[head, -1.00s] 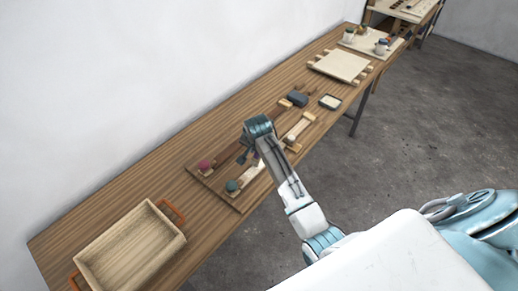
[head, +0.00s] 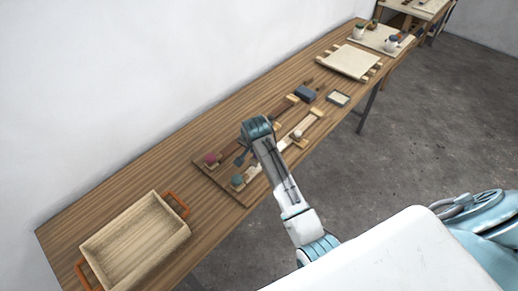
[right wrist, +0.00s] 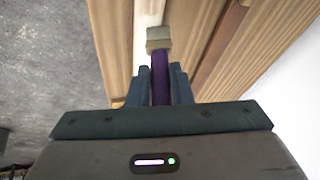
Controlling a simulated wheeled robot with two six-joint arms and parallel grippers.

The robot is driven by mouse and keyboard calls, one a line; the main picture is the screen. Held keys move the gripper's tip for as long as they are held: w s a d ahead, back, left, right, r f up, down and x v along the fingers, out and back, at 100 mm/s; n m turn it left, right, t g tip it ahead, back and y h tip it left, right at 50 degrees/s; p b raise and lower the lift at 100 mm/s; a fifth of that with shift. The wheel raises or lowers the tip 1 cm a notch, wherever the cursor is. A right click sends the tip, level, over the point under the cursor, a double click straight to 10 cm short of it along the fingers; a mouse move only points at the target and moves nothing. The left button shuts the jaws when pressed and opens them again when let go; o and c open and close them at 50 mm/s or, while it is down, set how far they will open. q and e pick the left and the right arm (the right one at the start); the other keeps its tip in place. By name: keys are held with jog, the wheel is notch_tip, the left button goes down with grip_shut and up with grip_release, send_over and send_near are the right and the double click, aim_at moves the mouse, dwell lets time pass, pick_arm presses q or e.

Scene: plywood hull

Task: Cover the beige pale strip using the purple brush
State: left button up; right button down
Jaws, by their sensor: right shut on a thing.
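My right gripper (right wrist: 160,88) is shut on the purple brush (right wrist: 160,75). The brush's tan head (right wrist: 159,40) points away from the jaws, over the pale strip (right wrist: 150,10). I cannot tell whether the head touches it. My left gripper is not in view.
Round knobs, pink (head: 211,159) and teal (head: 237,181), sit at the board's near end. A wooden crate (head: 135,240) with orange handles stands at the left, with bare tabletop between.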

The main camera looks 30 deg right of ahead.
jog(key=shift+s+a, duration=0.2)
jog(key=shift+a, duration=0.2)
jog(key=shift+s+a, duration=0.25)
jog(key=shift+a, duration=0.25)
jog(key=shift+s+a, duration=0.2)
jog(key=shift+a, duration=0.3)
jog(key=shift+d, duration=0.1)
jog(key=shift+w+d, duration=0.3)
jog(key=shift+d, duration=0.4)
jog(key=shift+w+d, duration=0.3)
jog(key=shift+d, duration=0.4)
jog(key=shift+w+d, duration=0.3)
jog(key=shift+d, duration=0.4)
jog(key=shift+d, duration=0.1)
jog(key=shift+w+d, duration=0.3)
jog(key=shift+d, duration=0.35)
jog(key=shift+w+d, duration=0.3)
jog(key=shift+d, duration=0.35)
jog(key=shift+w+d, duration=0.3)
jog(key=shift+d, duration=0.35)
jog(key=shift+d, duration=0.1)
